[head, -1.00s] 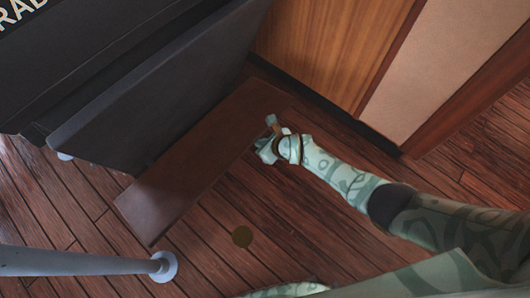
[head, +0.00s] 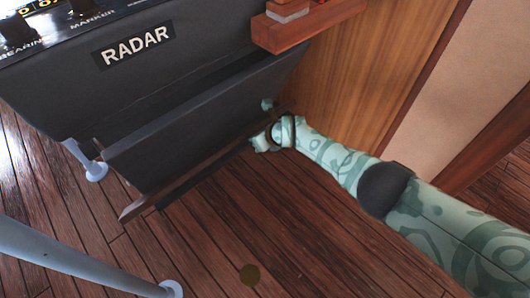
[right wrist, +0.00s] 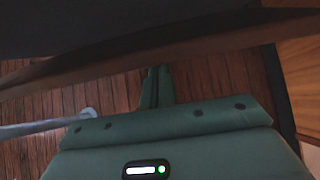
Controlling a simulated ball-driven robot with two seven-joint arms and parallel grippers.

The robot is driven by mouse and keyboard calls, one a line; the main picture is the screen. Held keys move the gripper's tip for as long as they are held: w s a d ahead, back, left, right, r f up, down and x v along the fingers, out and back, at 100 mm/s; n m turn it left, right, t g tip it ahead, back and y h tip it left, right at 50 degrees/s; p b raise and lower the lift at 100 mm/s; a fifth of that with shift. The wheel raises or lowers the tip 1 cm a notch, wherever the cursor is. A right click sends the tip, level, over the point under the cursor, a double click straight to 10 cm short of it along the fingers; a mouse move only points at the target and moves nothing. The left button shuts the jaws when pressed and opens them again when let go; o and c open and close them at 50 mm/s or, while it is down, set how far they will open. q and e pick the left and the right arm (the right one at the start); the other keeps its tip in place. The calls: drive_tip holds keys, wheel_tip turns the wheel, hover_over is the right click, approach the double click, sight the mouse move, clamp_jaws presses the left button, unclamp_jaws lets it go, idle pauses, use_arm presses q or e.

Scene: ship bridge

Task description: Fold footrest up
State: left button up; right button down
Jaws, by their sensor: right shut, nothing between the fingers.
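The footrest (head: 160,193) is a brown board low on the front of the dark radar console. In the head view it shows nearly edge-on, tilted up close under the console's dark lower panel (head: 205,118). In the right wrist view the footrest (right wrist: 110,50) is a brown band across the top. My right gripper (head: 267,106) is at the footrest's far right end, by its outer edge. In the right wrist view my right gripper (right wrist: 158,72) is shut and empty, its tips close to the board's edge; contact is unclear. My left gripper is out of view.
A wooden cabinet wall (head: 345,85) stands close to the right of my right gripper. A small wooden ledge (head: 300,24) juts out above. A pale metal rail (head: 80,262) with a floor flange is at lower left. The plank floor (head: 290,225) in front is clear.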

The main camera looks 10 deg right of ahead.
sight(252, 132)
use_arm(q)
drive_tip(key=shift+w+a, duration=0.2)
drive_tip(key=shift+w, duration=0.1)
use_arm(e)
drive_tip(key=shift+w+a+r, duration=0.8)
drive_tip(key=shift+w+r, duration=0.25)
drive_tip(key=shift+d, duration=0.1)
